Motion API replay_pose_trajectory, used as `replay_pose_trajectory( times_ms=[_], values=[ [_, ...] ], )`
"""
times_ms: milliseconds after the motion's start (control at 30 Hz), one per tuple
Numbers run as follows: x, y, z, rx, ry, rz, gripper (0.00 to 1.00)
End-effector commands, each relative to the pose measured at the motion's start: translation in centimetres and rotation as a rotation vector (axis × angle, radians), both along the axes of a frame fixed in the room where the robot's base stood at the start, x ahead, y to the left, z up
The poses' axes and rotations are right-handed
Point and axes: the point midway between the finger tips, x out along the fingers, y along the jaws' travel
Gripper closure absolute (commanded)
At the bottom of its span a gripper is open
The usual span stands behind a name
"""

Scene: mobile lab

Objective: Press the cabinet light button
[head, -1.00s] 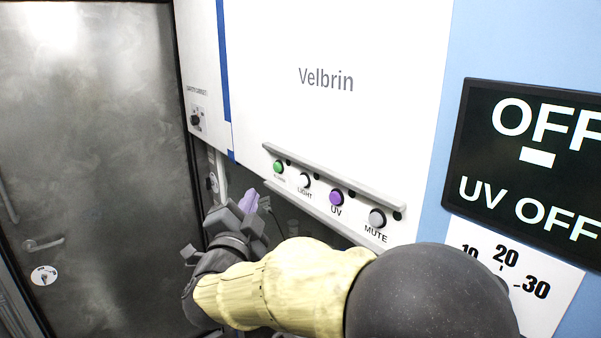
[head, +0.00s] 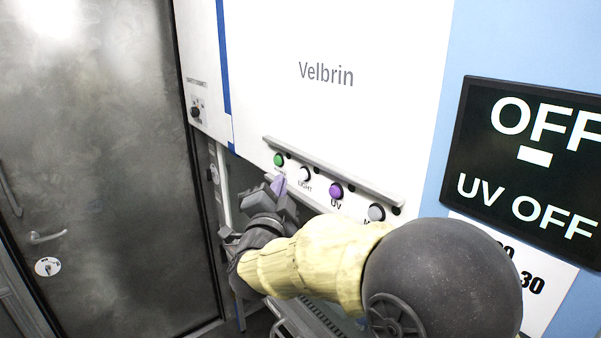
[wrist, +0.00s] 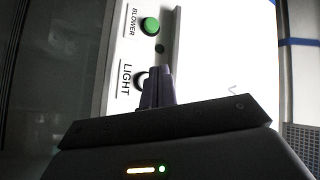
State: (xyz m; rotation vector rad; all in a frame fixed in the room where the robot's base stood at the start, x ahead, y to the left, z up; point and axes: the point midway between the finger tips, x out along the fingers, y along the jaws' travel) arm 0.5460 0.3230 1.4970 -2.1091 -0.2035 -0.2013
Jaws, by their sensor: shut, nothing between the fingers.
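The white light button (head: 306,174) sits on the cabinet's control strip, between a green button and a purple one, with the word LIGHT below it. In the wrist view the light button (wrist: 141,80) shows beside the LIGHT label, partly hidden behind my fingers. My gripper (head: 279,186) is shut and empty, just left of and below the light button in the head view. In the wrist view my gripper (wrist: 158,72) has its fingertips over or very close to the button's edge. I cannot tell whether they touch it.
The green blower button (head: 279,160), purple UV button (head: 336,191) and grey mute button (head: 376,212) share the strip. A rail (head: 330,172) runs above them. A display (head: 530,170) reads OFF and UV OFF. A metal door (head: 90,170) stands at the left.

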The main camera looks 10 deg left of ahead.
Motion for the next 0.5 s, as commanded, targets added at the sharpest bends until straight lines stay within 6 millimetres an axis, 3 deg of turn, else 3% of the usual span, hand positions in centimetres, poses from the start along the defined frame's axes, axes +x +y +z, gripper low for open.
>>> replay_pose_trajectory(
  times_ms=[200, 500],
  values=[
    [1.5, -1.3, -0.1, 0.001, -0.002, -0.002, 1.00],
    [1.8, -1.5, 0.0, 0.000, -0.002, 0.000, 1.00]
  ],
)
